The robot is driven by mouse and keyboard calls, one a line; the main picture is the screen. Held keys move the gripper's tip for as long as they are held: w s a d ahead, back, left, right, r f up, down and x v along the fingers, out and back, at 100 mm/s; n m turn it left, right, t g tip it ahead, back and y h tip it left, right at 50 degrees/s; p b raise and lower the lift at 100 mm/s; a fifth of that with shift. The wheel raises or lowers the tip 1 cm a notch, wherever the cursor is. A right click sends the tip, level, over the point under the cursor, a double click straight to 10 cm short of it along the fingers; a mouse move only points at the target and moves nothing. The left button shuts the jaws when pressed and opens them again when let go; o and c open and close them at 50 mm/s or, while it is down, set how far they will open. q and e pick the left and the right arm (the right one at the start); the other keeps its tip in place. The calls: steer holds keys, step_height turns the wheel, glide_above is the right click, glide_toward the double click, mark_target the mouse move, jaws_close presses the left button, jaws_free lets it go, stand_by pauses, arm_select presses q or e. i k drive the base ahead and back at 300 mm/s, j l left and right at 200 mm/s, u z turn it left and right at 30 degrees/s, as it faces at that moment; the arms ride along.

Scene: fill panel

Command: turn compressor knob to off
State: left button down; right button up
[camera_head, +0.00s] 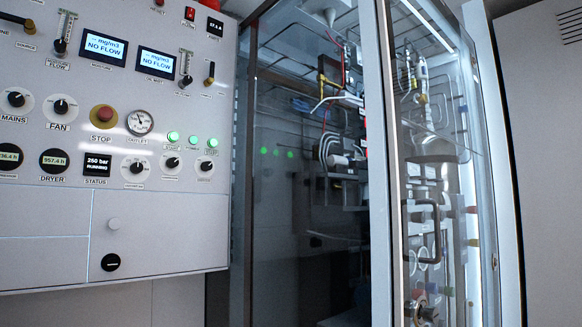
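A grey control panel (45,220) fills the left of the head view. Several black rotary knobs on white dials sit on it. The MAINS knob (16,99) and the FAN knob (61,106) are at the left. Three more knobs, the left one (136,168), the middle one (172,162) and the right one (206,166), sit below green lit buttons (173,138). Their labels are too small to read, so I cannot tell which is the compressor knob. The status display (97,164) reads 250 bar, RUNNING. Neither gripper is in view.
A red STOP button (103,116) and an outlet gauge (140,123) are near the knobs. Two displays (104,47) above read NO FLOW. A glass-fronted cabinet (310,230) with a door handle (436,232) stands to the right of the panel.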

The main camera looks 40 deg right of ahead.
mark_target(173, 162)
steer(key=i+j+z, duration=0.1)
steer(key=z, duration=0.6)
